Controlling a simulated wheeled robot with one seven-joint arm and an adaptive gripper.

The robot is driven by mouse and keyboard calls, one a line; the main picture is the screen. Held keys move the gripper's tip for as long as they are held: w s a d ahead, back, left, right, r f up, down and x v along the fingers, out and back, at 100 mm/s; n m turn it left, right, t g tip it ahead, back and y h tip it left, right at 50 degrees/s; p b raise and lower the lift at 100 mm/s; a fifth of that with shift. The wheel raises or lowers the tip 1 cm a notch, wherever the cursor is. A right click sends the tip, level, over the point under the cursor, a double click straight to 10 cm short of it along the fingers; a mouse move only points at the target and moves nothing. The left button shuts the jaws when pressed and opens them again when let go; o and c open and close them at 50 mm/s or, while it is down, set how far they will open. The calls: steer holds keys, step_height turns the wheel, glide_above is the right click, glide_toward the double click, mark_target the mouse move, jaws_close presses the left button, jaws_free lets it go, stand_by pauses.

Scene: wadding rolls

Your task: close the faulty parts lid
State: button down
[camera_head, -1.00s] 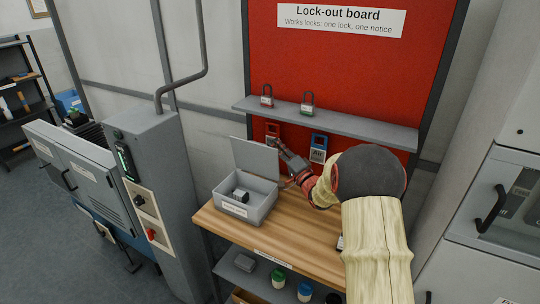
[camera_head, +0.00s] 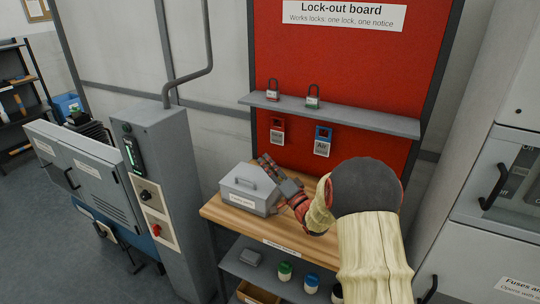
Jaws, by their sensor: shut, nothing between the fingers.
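The faulty parts box (camera_head: 262,203) is a grey box with a white label on its front, standing on the wooden bench top. Its lid (camera_head: 248,183), with a handle on top, lies down over the box and covers the inside. My gripper (camera_head: 264,162) is at the back right of the lid, shut and empty. Whether its fingers touch the lid I cannot tell.
The wooden bench (camera_head: 285,238) has a lower shelf with several jars. Behind it a red lock-out board (camera_head: 345,70) carries a grey shelf (camera_head: 340,117) with two padlocks, and tags hang below. A grey control cabinet (camera_head: 165,190) stands to the left.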

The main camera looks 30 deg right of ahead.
mark_target(261, 191)
steer(key=f, duration=0.1)
steer(key=s+a+f+b, duration=0.1)
steer(key=a+f, duration=0.1)
steer(key=shift+s+a+f, duration=0.1)
steer(key=shift+s+f, duration=0.1)
steer(key=shift+s, duration=0.05)
steer(key=shift+s+a+f+b, duration=0.15)
steer(key=shift+a+f+b, duration=0.15)
steer(key=shift+f, duration=0.25)
steer(key=shift+s+a+f+b, duration=0.2)
steer(key=shift+f+b, duration=0.1)
steer(key=shift+f, duration=0.25)
